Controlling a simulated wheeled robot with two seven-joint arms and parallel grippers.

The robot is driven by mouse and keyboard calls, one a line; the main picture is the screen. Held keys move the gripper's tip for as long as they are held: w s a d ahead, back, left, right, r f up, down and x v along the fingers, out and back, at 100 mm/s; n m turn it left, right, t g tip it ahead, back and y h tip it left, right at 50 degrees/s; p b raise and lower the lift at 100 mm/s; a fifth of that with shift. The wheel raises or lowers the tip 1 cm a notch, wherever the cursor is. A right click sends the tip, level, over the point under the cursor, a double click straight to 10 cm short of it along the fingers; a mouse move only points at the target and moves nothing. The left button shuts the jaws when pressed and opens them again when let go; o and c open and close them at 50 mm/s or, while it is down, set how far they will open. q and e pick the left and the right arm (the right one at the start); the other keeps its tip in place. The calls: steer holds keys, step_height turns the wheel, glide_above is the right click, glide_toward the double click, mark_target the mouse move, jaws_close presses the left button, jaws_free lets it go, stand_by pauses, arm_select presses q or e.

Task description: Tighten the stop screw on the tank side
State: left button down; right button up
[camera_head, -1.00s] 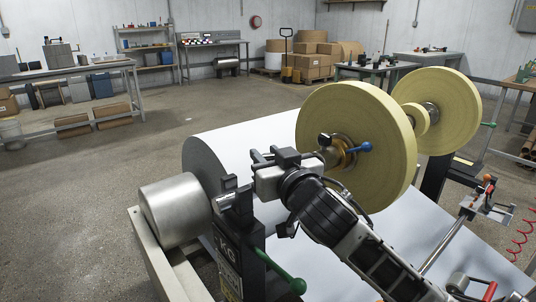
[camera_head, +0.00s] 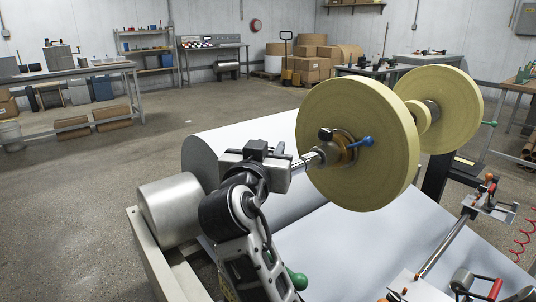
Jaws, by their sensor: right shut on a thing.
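The yellow paper roll (camera_head: 357,112) stands on edge at the centre right on a metal shaft (camera_head: 312,157). A brass-coloured hub (camera_head: 343,150) sits at its middle, with a black knob (camera_head: 325,135) and a blue-handled lever (camera_head: 360,142) beside it. My right gripper (camera_head: 268,163) is over the shaft, left of the hub and apart from the black knob. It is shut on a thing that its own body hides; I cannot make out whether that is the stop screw. My left gripper is not in view.
A silver cylinder (camera_head: 170,208) lies at the left on the machine frame (camera_head: 148,248). A wide white roll (camera_head: 210,143) is behind my arm, and a white sheet (camera_head: 345,255) slopes across the front. A second yellow roll (camera_head: 455,105) stands further right. The floor at left is free.

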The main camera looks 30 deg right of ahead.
stand_by(0.5)
steer(key=o, duration=0.9)
steer(key=shift+o, duration=0.2)
steer(key=shift+r, duration=0.35)
step_height(320, 180, up, 3)
steer(key=shift+f+p, duration=0.2)
steer(key=shift+p, duration=0.1)
steer(key=s+a+r, duration=0.7)
steer(key=s+r, duration=0.2)
steer(key=s, duration=0.3)
steer(key=shift+r+p, duration=0.35)
steer(key=shift+p, duration=0.1)
steer(key=shift+a, duration=0.1)
